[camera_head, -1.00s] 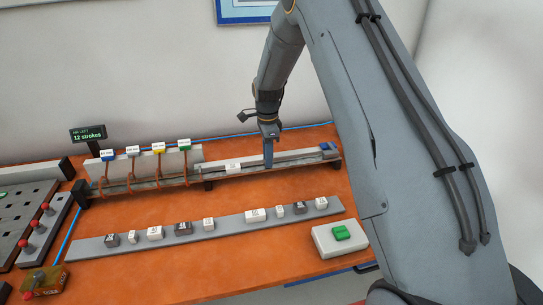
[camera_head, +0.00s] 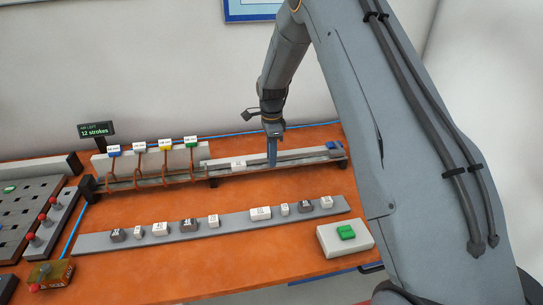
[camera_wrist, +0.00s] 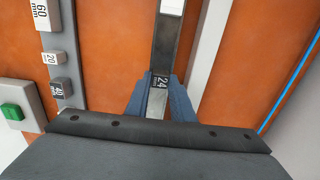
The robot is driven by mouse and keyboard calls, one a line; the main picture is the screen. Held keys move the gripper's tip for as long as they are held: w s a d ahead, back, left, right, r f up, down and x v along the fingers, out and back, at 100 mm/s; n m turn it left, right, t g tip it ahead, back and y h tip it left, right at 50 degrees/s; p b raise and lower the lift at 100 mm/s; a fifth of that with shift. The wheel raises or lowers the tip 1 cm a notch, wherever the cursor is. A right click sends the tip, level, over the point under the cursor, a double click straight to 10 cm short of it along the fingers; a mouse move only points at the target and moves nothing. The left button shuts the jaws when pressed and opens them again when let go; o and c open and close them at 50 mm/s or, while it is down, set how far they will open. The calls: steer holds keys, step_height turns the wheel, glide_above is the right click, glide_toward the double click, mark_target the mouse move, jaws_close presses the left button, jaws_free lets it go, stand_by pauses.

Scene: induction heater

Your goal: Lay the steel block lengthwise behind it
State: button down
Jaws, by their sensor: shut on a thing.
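My gripper (camera_head: 272,160) points straight down at the narrow grey feed rail (camera_head: 312,160) at the back of the orange bench. In the wrist view its blue fingers (camera_wrist: 160,96) are shut on the steel block (camera_wrist: 157,82), a dark grey piece labelled 24 mm. The block is low, in line with the rail's channel. A white labelled block (camera_head: 238,165) lies on the rail to the left of my gripper, and its end also shows at the top of the wrist view (camera_wrist: 172,6). The fingers hide the steel block in the head view.
Coppery coils with coloured tags (camera_head: 165,158) surround the rail's left part. A blue piece (camera_head: 334,146) is at its right end. A grey strip (camera_head: 236,218) with several labelled blocks lies in front. A green button box (camera_head: 346,236) stands front right. Bare bench lies between strip and rail.

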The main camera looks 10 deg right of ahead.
steer(key=c, duration=1.5)
jaws_free()
steer(key=shift+o, duration=0.2)
step_height(320, 180, up, 7)
steer(key=shift+b, duration=1.25)
steer(key=shift+r, duration=0.4)
steer(key=s+d+n+t, duration=0.1)
steer(key=s+d+n, duration=0.1)
steer(key=s+n, duration=1.6)
steer(key=s, duration=1.4)
steer(key=shift+d+r, duration=0.2)
steer(key=shift+r, duration=0.1)
